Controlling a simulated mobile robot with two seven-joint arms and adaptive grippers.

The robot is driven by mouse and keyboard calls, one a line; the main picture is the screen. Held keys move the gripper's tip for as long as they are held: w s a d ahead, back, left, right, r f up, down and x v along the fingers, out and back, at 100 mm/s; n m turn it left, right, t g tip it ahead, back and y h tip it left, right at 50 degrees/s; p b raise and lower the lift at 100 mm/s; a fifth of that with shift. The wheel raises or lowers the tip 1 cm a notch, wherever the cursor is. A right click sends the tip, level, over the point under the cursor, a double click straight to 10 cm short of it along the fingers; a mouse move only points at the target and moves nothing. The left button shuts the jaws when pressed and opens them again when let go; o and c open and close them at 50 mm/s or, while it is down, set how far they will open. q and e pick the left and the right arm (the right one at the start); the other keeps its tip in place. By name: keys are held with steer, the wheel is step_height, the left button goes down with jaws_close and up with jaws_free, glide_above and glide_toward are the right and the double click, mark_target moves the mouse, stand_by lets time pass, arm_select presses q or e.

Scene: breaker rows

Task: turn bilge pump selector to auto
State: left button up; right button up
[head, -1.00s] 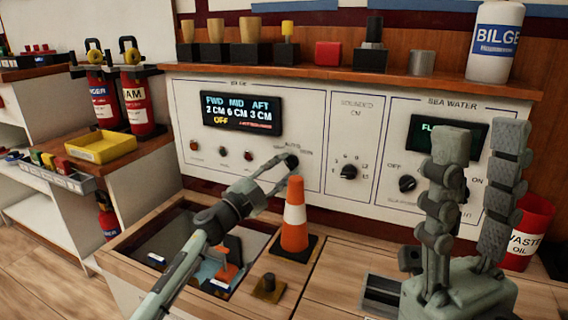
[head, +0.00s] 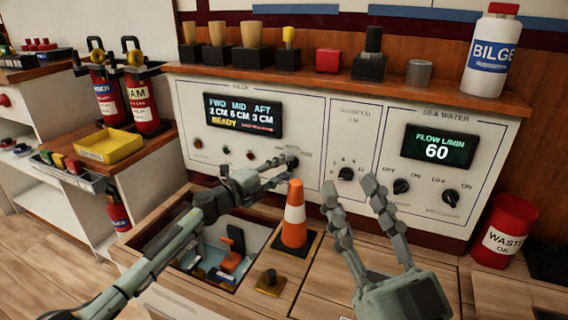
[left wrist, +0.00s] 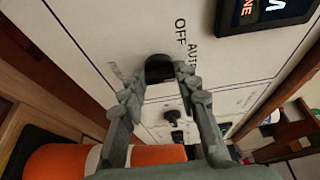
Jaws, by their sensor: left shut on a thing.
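The bilge pump selector is a dark round knob (head: 292,162) on the white bilge panel (head: 290,107); labels around it are too small to read in the head view. It also shows in the left wrist view (left wrist: 158,66), with OFF and a partly covered AUTO lettered beside it. My left gripper (head: 282,170) is shut on the knob, its fingers on either side in the wrist view (left wrist: 158,90). The knob's pointer is not clear. The bilge display (head: 242,115) shows READY in yellow. My right gripper (head: 350,188) is open and empty before the panel.
An orange and white cone (head: 294,215) stands just below the left gripper. Other knobs, the sounder one (head: 345,173) and a sea water one (head: 401,186), sit to the right. An open compartment lies left of the cone. A red waste oil bin (head: 505,230) stands at right.

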stand_by(0.4)
arm_select(q)
steer(key=o, duration=1.2)
steer(key=shift+c, duration=0.2)
steer(key=v, duration=1.2)
